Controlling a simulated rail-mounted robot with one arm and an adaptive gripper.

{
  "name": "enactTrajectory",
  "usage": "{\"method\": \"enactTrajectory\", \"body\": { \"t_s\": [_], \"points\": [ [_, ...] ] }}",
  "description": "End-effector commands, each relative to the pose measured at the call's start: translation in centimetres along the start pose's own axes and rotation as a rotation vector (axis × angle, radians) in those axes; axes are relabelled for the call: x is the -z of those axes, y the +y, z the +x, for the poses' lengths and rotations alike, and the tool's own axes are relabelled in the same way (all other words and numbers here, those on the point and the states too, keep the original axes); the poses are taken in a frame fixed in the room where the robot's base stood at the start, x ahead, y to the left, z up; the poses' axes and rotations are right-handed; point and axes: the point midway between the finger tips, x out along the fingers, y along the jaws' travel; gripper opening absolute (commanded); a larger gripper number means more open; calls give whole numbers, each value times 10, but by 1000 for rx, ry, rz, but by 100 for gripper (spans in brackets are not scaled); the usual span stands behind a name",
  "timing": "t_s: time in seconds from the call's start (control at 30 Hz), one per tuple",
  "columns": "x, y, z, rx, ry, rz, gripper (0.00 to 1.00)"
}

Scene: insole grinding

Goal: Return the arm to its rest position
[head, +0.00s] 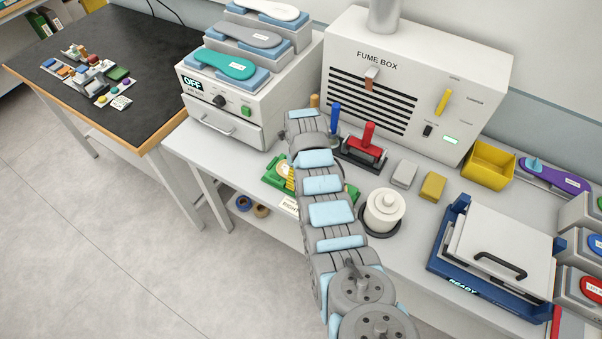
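My arm, grey with light blue pads, reaches from the bottom middle of the head view up over the white bench (232,165). Its far end is in front of the white machine marked OFF and left of the fume box (420,80). My gripper's fingers cannot be made out; the arm's own links appear to hide them. Whether it holds anything cannot be seen. A green fixture (276,178) with a yellow part lies under the arm, mostly hidden by it. A label with dark lettering is at its front.
The white machine (222,122) carries insoles on blue stands. A red-handled tool (368,145), white lidded pot (385,210), small blocks (432,187), yellow bin (488,165) and blue-framed press marked READY (500,250) stand right of the arm. A dark table (130,45) is at left.

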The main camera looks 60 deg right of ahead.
Motion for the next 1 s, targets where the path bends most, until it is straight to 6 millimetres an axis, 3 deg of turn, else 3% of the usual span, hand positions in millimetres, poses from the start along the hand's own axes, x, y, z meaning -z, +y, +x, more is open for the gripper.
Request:
{"method": "enactTrajectory", "body": {
  "t_s": [0.53,1.0],
  "points": [
    [0,0,-1,0,0,0,100],
    [0,0,-23,1,0,1,100]
  ]
}}
